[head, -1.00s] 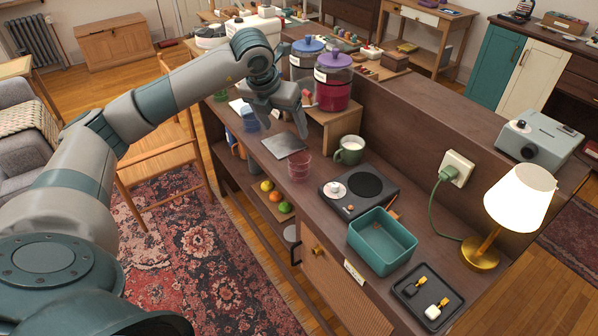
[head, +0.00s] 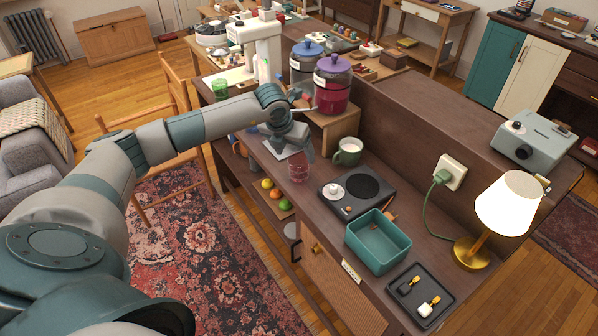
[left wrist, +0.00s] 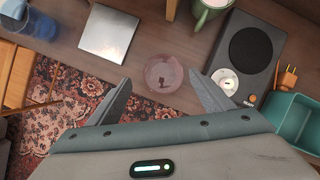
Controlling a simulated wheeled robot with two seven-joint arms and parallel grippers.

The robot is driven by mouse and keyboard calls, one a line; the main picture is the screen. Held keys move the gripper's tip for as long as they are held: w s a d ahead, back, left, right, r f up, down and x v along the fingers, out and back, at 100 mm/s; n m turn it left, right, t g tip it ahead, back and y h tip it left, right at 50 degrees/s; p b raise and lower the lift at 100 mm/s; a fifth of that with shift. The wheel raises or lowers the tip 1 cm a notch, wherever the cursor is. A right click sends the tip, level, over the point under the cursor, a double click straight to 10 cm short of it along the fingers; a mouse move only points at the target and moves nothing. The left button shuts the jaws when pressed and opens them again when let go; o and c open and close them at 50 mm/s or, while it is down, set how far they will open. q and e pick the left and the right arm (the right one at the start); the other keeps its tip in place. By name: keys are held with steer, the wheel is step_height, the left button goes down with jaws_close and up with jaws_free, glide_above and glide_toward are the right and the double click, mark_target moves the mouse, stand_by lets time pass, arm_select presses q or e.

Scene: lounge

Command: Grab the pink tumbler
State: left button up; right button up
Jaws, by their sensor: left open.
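The pink tumbler (head: 298,170) is a clear pinkish glass standing upright near the front edge of the dark wooden counter. In the left wrist view the tumbler (left wrist: 164,73) shows from above, beyond and between my open fingertips. My left gripper (head: 291,153) is open and empty, pointing down just above and behind the tumbler in the head view. Its two fingers also show in the left wrist view (left wrist: 160,92), one on each side of the tumbler and apart from it. My right gripper is not in view.
A green mug (head: 347,151) and a black hot plate (head: 357,190) stand right of the tumbler. A flat grey square (left wrist: 109,35) lies to its left. A teal bin (head: 378,240) and a lamp (head: 507,205) are further right. Large lidded jars (head: 333,85) stand behind.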

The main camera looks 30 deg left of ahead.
mark_target(299, 160)
arm_select(q)
steer(key=p+x, duration=0.2)
steer(key=x, duration=0.1)
steer(key=p+x, duration=0.1)
steer(key=shift+d+f, duration=0.15)
steer(key=shift+d, duration=0.2)
steer(key=shift+w+f, duration=0.15)
steer(key=shift+f, duration=0.25)
steer(key=c, duration=1.7)
steer(key=shift+r, duration=0.2)
